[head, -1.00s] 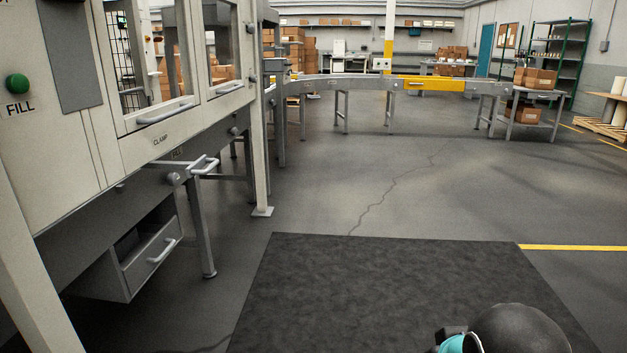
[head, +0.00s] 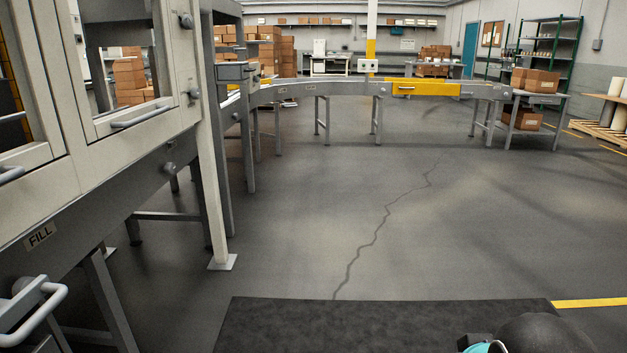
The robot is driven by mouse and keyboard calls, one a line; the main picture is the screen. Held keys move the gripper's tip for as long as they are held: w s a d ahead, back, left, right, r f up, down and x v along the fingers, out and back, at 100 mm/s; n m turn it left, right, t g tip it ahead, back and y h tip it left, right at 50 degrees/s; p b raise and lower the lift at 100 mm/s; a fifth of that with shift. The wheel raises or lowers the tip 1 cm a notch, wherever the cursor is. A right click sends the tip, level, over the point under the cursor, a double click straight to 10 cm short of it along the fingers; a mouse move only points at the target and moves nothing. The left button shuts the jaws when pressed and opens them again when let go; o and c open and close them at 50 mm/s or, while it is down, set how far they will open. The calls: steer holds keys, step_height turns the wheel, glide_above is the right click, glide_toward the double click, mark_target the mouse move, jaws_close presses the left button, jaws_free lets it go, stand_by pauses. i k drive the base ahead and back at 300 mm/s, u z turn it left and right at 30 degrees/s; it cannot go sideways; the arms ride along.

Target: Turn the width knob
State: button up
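No knob marked "width" can be read in the head view. The large grey machine (head: 120,165) along the left side carries several small grey knobs. One knob (head: 186,20) is high on its corner post, another knob (head: 194,94) sits lower on the post, and a third knob (head: 170,168) is on the lower beam. A "FILL" label (head: 40,236) is on the beam at the lower left. Only a dark rounded part of my arm with a teal ring shows at the bottom right. My gripper's fingers are not in view.
A roller conveyor with a yellow section (head: 425,88) runs across the back. A light post with a foot plate (head: 222,262) stands at the machine's corner. A dark mat (head: 340,325) lies in front. The cracked floor beyond is clear. A side table (head: 540,95) holds boxes.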

mark_target(195, 93)
steer(key=u, duration=0.2)
steer(key=i, duration=1.8)
steer(key=u, duration=0.45)
steer(key=i, duration=1.15)
steer(key=u, duration=0.2)
